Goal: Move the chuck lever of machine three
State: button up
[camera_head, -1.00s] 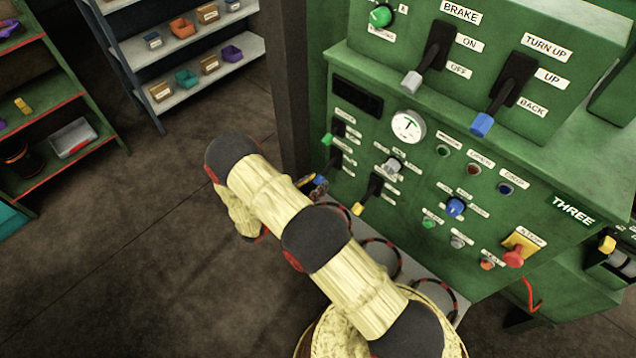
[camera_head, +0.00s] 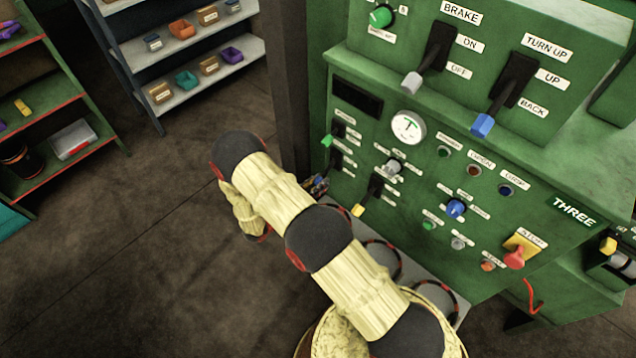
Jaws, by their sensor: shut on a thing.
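Machine three (camera_head: 560,170) is the green cabinet at the right, marked THREE. Its front has a green-tipped lever (camera_head: 328,141), a yellow-tipped lever (camera_head: 359,209) and a lever between them at the left edge, beside my gripper. The small labels are too blurred to tell which lever is the chuck lever. My gripper (camera_head: 318,185) is small in view at the panel's lower left edge, partly hidden behind my arm. It is shut on what appears to be that left-edge lever. The tip of that lever and the exact contact are hard to make out.
The brake lever (camera_head: 412,80) and a blue-tipped lever (camera_head: 483,124) jut from the upper panel. A red stop button (camera_head: 514,257) sits lower right. A dark post (camera_head: 291,100) stands left of the machine. Shelves (camera_head: 190,85) with small bins stand behind; the floor at left is clear.

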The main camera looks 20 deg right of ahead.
aim_at(327, 172)
grip_shut()
jog(key=shift+r, duration=0.1)
